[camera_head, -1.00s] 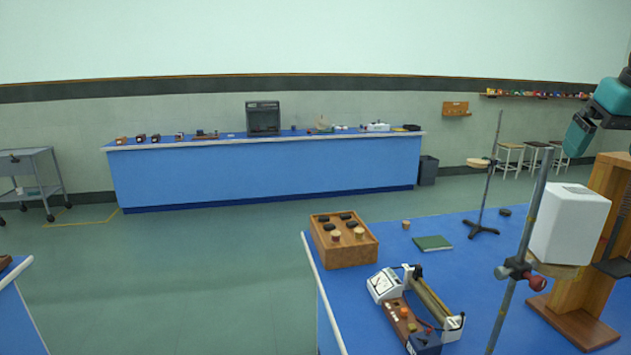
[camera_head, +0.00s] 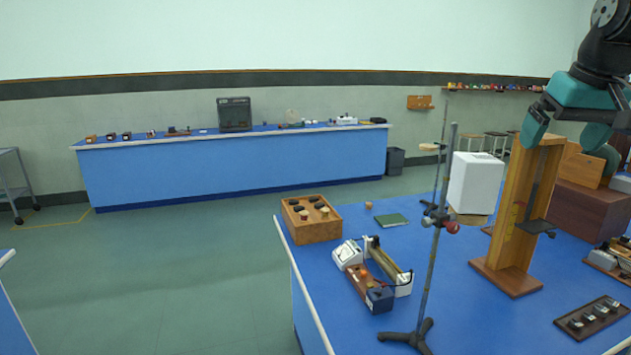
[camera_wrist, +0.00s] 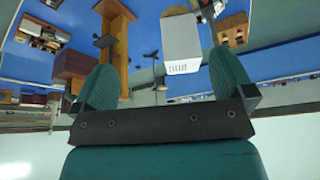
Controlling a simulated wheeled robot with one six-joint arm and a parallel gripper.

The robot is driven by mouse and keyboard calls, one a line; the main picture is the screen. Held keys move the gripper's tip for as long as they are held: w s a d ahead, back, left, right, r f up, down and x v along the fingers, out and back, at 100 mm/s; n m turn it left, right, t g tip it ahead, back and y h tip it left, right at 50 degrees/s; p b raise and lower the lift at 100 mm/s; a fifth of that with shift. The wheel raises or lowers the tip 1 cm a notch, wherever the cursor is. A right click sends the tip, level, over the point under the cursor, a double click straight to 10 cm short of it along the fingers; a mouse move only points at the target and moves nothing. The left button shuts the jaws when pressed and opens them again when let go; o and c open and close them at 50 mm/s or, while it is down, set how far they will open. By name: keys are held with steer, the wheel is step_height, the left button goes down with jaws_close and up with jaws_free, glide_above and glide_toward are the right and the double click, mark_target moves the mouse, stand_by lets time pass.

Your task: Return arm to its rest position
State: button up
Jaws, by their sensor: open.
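My gripper (camera_head: 566,130) is at the upper right of the head view, teal, with its fingers spread and pointing down. It is open and nothing shows between the fingers. It stands in front of or above the top of a wooden stand (camera_head: 523,205); I cannot tell the exact gap. In the wrist view the two teal fingers (camera_wrist: 164,85) are wide apart, and the bench scene appears upside down beyond them. A white box-shaped block (camera_wrist: 180,42) shows between them in the distance.
The near blue bench (camera_head: 470,320) holds a clamp stand (camera_head: 431,280), a white block (camera_head: 475,184), a wooden box of stoppers (camera_head: 311,230), a small instrument (camera_head: 375,275) and a green book (camera_head: 391,220). A far blue bench (camera_head: 240,170) stands along the wall. Open floor (camera_head: 190,270) lies between the benches.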

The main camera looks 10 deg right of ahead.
steer(key=s+a+f+n+y+b, duration=0.1)
steer(key=a+f+n, duration=0.1)
steer(key=a+f, duration=0.5)
steer(key=s+a+f+n+y+b, duration=0.1)
steer(key=a+f+n+y, duration=0.15)
steer(key=a, duration=0.75)
steer(key=s+a+f+n+g+y+b, duration=0.1)
steer(key=s+a+f+n+g, duration=0.3)
steer(key=s+a+f, duration=0.7)
steer(key=s+a+n+b, duration=0.1)
steer(key=s+a, duration=0.2)
steer(key=shift+s+f+y+b, duration=0.15)
steer(key=shift+s+y+b, duration=0.15)
steer(key=shift+y, duration=0.05)
